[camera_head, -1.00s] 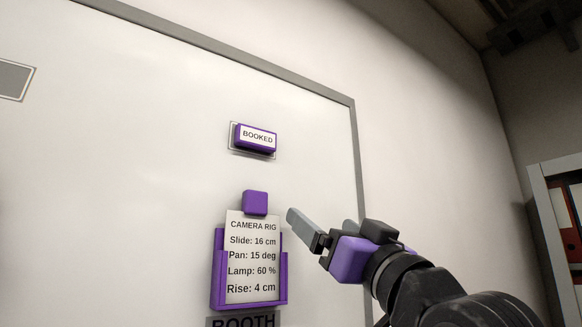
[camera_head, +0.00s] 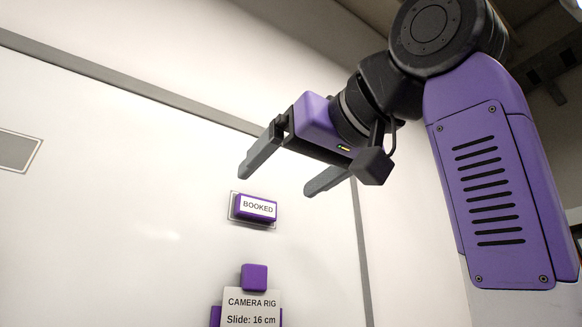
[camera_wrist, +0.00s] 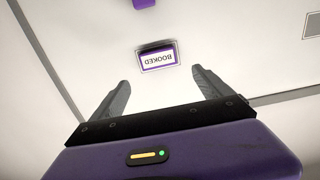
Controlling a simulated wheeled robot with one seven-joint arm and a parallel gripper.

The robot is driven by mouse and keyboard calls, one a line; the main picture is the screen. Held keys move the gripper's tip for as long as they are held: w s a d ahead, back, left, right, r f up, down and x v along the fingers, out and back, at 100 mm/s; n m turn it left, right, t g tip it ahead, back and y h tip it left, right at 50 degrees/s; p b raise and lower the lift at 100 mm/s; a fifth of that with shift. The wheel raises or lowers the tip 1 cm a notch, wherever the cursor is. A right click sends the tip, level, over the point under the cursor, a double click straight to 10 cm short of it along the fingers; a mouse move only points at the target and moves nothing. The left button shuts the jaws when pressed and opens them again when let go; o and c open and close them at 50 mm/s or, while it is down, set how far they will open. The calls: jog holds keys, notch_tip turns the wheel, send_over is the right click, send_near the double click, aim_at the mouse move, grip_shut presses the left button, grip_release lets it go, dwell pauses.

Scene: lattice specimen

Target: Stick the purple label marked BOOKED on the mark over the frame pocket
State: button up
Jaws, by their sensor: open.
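The purple label marked BOOKED (camera_head: 257,207) is on the whiteboard, over a grey-rimmed rectangular mark (camera_head: 233,214). It also shows upside down in the wrist view (camera_wrist: 157,58), between and beyond my fingertips. Below it is the frame pocket (camera_head: 215,317), purple, with a white card (camera_head: 251,305) reading CAMERA RIG and a purple block (camera_head: 254,277) above the card; its lower part is cut off by the picture's edge. My gripper (camera_head: 283,184) is open and empty, above and to the right of the label in the head view, apart from it.
The whiteboard (camera_head: 120,230) has a grey frame along its top and right side. Another grey rectangle (camera_head: 16,151) is at the far left of the board. The board around the label is clear.

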aim_at(259, 198)
jog(key=p+x, duration=0.2)
jog(key=x, duration=0.4)
jog(key=shift+w+a, duration=0.15)
jog(key=shift+w, duration=0.15)
jog(key=c, duration=1.4)
jog(key=shift+o, duration=0.2)
